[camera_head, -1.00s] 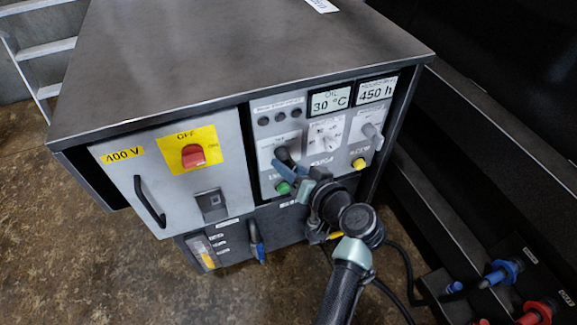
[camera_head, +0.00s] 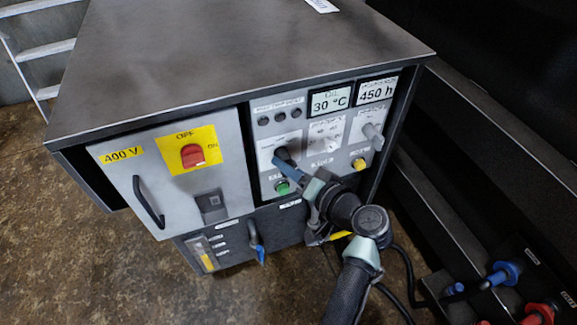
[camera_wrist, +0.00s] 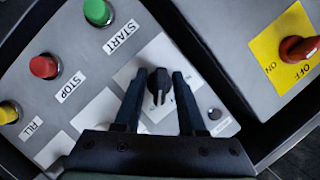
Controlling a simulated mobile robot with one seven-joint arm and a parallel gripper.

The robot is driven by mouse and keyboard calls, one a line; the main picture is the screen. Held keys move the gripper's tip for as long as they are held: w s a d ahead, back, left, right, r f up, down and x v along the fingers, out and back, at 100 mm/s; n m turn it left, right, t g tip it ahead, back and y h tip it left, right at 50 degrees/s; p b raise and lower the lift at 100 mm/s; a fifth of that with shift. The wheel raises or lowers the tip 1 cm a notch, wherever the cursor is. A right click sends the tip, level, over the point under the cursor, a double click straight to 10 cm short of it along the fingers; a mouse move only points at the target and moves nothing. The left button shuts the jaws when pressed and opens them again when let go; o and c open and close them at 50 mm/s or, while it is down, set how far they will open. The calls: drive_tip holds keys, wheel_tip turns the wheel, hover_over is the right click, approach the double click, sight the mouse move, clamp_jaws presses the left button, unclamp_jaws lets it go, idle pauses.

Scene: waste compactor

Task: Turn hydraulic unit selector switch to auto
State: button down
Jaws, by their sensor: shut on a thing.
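The selector switch, a small black knob (camera_wrist: 158,88), is on the white and grey control panel. In the wrist view it sits between the two dark fingers of my gripper (camera_wrist: 160,75), with a pale pointer mark towards the palm. My gripper is shut on this knob. The switch's position labels are covered or too small to read.
A red START-side neighbour, the STOP button (camera_wrist: 45,66), and a yellow FILL button (camera_wrist: 8,112) are close. The red OFF/ON main switch (camera_head: 193,155) is left.

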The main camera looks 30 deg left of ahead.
drive_tip(key=c, duration=0.9)
unclamp_jaws()
drive_tip(key=shift+o, duration=0.2)
drive_tip(key=p+v, duration=0.3)
drive_tip(key=v, duration=1)
